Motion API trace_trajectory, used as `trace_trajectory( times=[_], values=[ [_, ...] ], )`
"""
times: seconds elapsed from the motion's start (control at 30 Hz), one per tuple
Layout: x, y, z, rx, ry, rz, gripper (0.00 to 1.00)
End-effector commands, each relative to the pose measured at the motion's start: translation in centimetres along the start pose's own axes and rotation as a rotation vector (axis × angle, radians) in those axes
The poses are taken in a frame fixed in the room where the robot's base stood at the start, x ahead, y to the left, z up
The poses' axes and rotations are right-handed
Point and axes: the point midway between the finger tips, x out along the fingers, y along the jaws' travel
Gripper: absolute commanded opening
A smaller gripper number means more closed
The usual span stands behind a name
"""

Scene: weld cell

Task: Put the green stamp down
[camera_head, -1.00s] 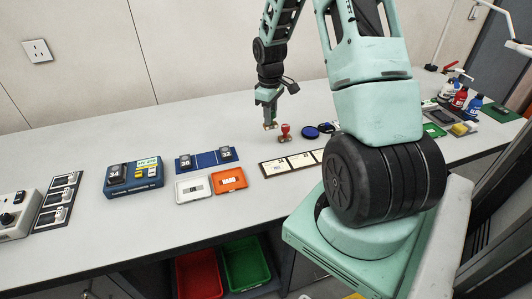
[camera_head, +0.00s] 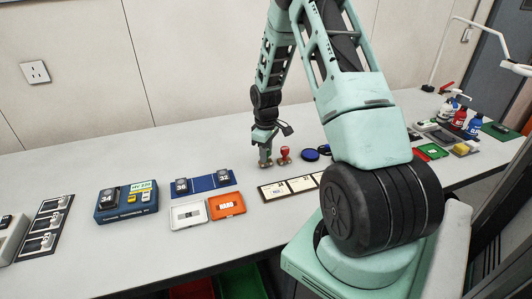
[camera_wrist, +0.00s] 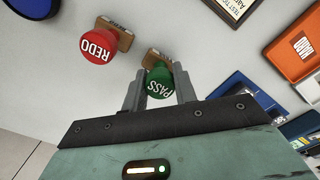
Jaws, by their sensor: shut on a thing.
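The green stamp (camera_wrist: 160,84), marked PASS on its round knob with a wooden base, is between the fingers of my gripper (camera_wrist: 160,92) in the wrist view. My gripper is shut on it. In the head view my gripper (camera_head: 265,160) is low over the table, and the stamp's base shows at or just above the surface; I cannot tell whether it touches. The red stamp (camera_wrist: 97,46), marked REDO, stands upright beside it, a small gap apart. It also shows in the head view (camera_head: 284,153), just right of my gripper.
A dark blue round pad (camera_head: 310,155) lies right of the red stamp. A card strip (camera_head: 272,190) lies in front. A blue tray (camera_head: 206,183), an orange tray (camera_head: 240,209) and a white tray (camera_head: 175,222) are to the left. Bare table (camera_head: 150,160) lies behind the trays.

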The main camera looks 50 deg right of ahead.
Motion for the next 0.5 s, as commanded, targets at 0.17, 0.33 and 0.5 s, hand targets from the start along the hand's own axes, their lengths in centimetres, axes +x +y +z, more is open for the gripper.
trace_trajectory(
  times=[0.17,0.33,0.5],
  values=[
    [0.72,0.03,0.0,0.001,0.001,0.001,0.13],
    [0.75,0.03,0.01,0.001,0.001,0.001,0.13],
    [1.03,0.03,0.02,0.001,0.001,0.001,0.39]
  ],
)
